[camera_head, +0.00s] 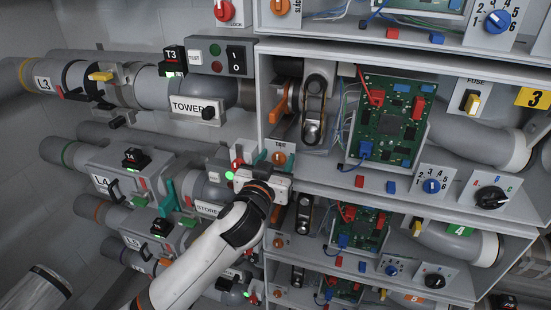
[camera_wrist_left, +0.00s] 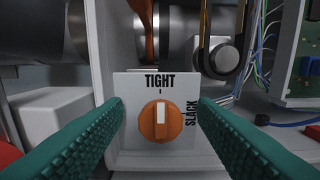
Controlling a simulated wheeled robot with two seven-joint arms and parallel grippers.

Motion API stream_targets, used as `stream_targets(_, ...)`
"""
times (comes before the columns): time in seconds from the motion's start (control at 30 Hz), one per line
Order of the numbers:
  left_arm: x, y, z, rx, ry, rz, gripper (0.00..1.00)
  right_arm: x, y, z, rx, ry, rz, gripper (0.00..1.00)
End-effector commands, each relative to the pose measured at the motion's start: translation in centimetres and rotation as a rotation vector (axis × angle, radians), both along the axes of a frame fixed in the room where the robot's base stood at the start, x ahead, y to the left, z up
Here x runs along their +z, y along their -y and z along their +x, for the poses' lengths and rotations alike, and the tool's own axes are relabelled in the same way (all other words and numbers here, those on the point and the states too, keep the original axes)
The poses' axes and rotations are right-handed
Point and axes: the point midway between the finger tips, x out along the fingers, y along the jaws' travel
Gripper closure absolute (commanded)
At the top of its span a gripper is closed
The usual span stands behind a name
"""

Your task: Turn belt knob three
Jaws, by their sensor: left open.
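An orange belt knob (camera_head: 279,158) sits at the lower left corner of the bay marked with a yellow 3. In the left wrist view the knob (camera_wrist_left: 160,121) is on a white plate (camera_wrist_left: 128,84) marked TIGHT at the top and SLACK on the right. Its white pointer points up toward TIGHT. My left gripper (camera_head: 275,164) is at this plate, with its green fingers (camera_wrist_left: 160,105) open on either side of the knob. There is a gap between each finger and the knob. My right gripper is not in view.
Similar orange knobs are at the bay above (camera_head: 281,6) and the bay below (camera_head: 278,243). A grey roller (camera_wrist_left: 222,58) and wires (camera_wrist_left: 265,45) lie behind the plate. A red button (camera_head: 237,164) is left of my gripper. Pipes crowd the left side.

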Motion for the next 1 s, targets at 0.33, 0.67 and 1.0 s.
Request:
stream_targets(0.33, -0.03, 0.02, 0.03, 0.0, 0.0, 0.0, 0.66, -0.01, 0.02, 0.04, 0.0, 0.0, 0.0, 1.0)
stream_targets(0.67, -0.02, 0.01, 0.03, 0.0, 0.002, 0.008, 0.92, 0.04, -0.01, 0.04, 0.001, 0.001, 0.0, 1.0)
stream_targets(1.0, 0.02, 0.09, 0.0, 0.001, 0.043, 0.139, 0.92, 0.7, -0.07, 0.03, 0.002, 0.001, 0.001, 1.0)
